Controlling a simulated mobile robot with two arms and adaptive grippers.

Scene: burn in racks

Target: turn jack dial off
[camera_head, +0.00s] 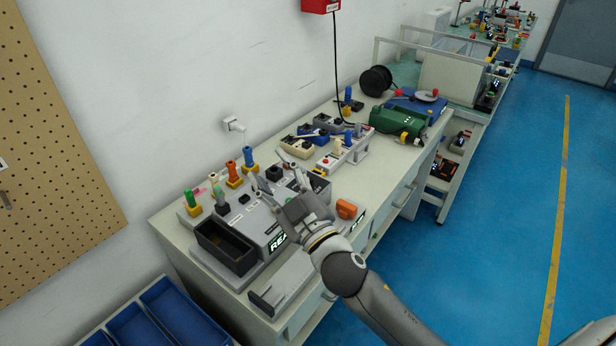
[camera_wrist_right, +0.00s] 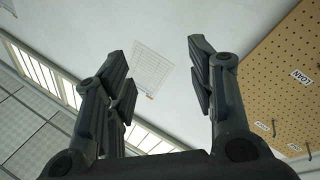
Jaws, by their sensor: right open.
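A grey test unit (camera_head: 258,222) with a lit display reading "REA…" stands at the near end of the bench; part of the display is hidden by my right arm. An orange knob-like part (camera_head: 346,208) sits at its right end. A small black block (camera_head: 273,173) is near my fingers. I cannot tell which part is the jack dial. My right gripper (camera_head: 270,174) is open above the unit, its fingers pointing toward the wall. In the right wrist view the open fingers (camera_wrist_right: 158,62) have nothing between them. My left gripper is not in view.
A black open bin (camera_head: 225,246) is at the unit's front left. Several coloured plugs, among them an orange one (camera_head: 249,157), stand along the back. A green device (camera_head: 397,121) and a black reel (camera_head: 376,81) are farther along. Blue trays (camera_head: 170,310) lie below left.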

